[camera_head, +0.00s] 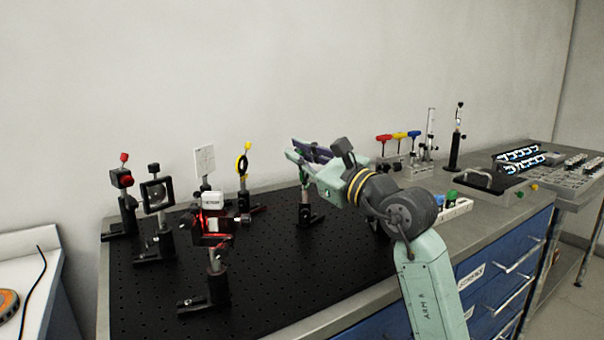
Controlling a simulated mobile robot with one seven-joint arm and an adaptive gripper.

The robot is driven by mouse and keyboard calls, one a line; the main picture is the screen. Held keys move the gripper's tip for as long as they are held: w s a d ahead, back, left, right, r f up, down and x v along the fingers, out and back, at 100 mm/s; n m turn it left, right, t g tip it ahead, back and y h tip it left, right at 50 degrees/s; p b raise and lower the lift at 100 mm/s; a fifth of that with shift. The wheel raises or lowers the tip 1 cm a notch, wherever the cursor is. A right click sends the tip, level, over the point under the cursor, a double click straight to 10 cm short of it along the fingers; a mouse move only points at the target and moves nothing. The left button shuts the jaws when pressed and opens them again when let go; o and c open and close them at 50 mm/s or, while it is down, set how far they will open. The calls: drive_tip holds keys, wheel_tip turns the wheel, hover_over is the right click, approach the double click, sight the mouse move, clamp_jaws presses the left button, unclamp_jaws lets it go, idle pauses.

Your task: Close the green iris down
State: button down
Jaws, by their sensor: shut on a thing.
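On the black breadboard (270,285), a yellow iris (242,165), a white card (204,160), a lens mount (157,195) and a red-lit holder (213,230) stand to the left. Coloured-handle drivers (399,136) stand behind my arm.

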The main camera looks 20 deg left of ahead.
drive_tip(key=shift+s+f+n+y+b, duration=0.25)
drive_tip(key=shift+n+b, duration=0.35)
drive_tip(key=shift+b, duration=0.15)
drive_tip(key=shift+s+f+n+y+b, duration=0.15)
drive_tip(key=shift+n+y+b, duration=0.1)
drive_tip(key=shift+n+b, duration=0.4)
drive_tip(key=shift+r+g, duration=0.15)
drive_tip(key=shift+g, duration=0.15)
drive_tip(key=c, duration=1.6)
unclamp_jaws()
drive_tip(key=shift+c, duration=0.2)
drive_tip(key=v, duration=1.2)
